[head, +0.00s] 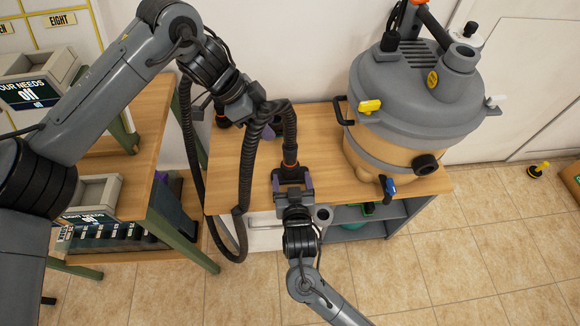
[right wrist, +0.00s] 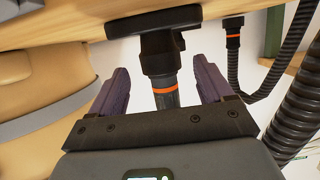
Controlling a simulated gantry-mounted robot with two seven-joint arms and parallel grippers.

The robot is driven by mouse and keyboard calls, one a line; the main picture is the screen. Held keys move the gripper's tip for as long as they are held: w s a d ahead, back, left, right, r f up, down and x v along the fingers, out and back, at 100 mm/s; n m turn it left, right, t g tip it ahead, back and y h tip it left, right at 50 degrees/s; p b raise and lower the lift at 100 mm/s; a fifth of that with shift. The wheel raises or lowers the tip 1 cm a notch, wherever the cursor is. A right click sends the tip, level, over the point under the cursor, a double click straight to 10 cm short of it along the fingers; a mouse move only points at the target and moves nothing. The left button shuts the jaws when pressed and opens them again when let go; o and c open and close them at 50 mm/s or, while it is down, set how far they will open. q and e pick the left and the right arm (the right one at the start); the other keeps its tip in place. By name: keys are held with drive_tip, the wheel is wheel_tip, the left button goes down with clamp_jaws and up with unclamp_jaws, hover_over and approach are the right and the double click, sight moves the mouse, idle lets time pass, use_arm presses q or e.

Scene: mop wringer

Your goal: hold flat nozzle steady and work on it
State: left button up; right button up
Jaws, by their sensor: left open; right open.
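The flat nozzle (head: 291,172) is black with an orange ring and stands near the table's front edge, with a ribbed hose rising from it. In the right wrist view the nozzle (right wrist: 160,58) shows with its wide foot against the wooden top. My right gripper (head: 292,183) is open, its purple fingers on either side of the nozzle with gaps visible in the right wrist view (right wrist: 165,92). My left gripper (head: 246,120) is open above the table, left of the nozzle. The hose partly hides its fingers, so I cannot tell whether it touches the hose.
A large grey and tan vacuum (head: 415,100) stands on the right of the wooden table (head: 335,190). A second hose end with an orange ring (right wrist: 233,40) shows in the right wrist view. Shelving stands left; tiled floor lies in front.

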drive_tip(key=x, duration=0.7)
drive_tip(key=shift+w+a+f, duration=0.1)
drive_tip(key=shift+w, duration=0.2)
